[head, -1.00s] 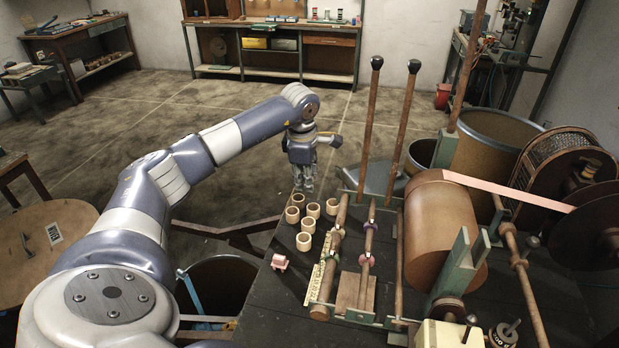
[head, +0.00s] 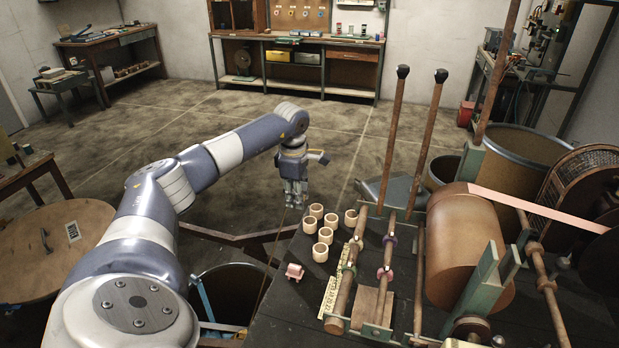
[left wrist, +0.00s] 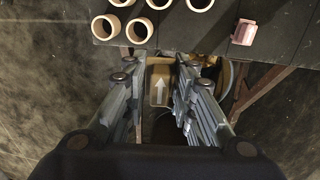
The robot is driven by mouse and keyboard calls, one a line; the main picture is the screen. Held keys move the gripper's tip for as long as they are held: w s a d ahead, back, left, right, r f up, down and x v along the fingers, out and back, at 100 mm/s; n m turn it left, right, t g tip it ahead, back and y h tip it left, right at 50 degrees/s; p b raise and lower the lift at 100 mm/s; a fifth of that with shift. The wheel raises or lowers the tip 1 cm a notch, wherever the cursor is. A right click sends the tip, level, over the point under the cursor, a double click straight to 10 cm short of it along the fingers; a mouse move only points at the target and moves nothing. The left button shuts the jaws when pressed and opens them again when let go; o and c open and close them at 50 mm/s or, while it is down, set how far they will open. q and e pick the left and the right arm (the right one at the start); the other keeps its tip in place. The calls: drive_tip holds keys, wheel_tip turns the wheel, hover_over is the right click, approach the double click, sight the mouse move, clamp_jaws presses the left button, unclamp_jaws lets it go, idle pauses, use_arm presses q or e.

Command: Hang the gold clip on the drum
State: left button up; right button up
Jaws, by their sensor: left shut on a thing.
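My left gripper (head: 295,200) points down just off the far left corner of the dark workbench, left of the rings. In the left wrist view, my left gripper (left wrist: 158,72) is shut on a tan-gold piece with a white arrow, which looks like the gold clip (left wrist: 159,92). The clip sits between the two fingers and is too small to make out in the head view. The brown drum (head: 463,250) lies on its side in the winding frame at the right, with pink tape (head: 535,208) running off its top. My right gripper is out of view.
Several pale rings (head: 320,252) and a pink block (head: 294,271) sit on the bench near my left gripper. Tall wooden levers (head: 393,140) and rollers (head: 386,262) stand between it and the drum. An open bin (head: 240,290) is below left.

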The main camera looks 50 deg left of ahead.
use_arm(q)
drive_tip(key=s+a+f+g+b, duration=0.1)
drive_tip(key=s+a+f+b, duration=0.2)
drive_tip(key=a, duration=0.5)
wheel_tip(320, 180, down, 3)
drive_tip(key=shift+s+r+h, duration=0.1)
drive_tip(key=shift+s+h, duration=0.2)
drive_tip(key=shift+s, duration=0.2)
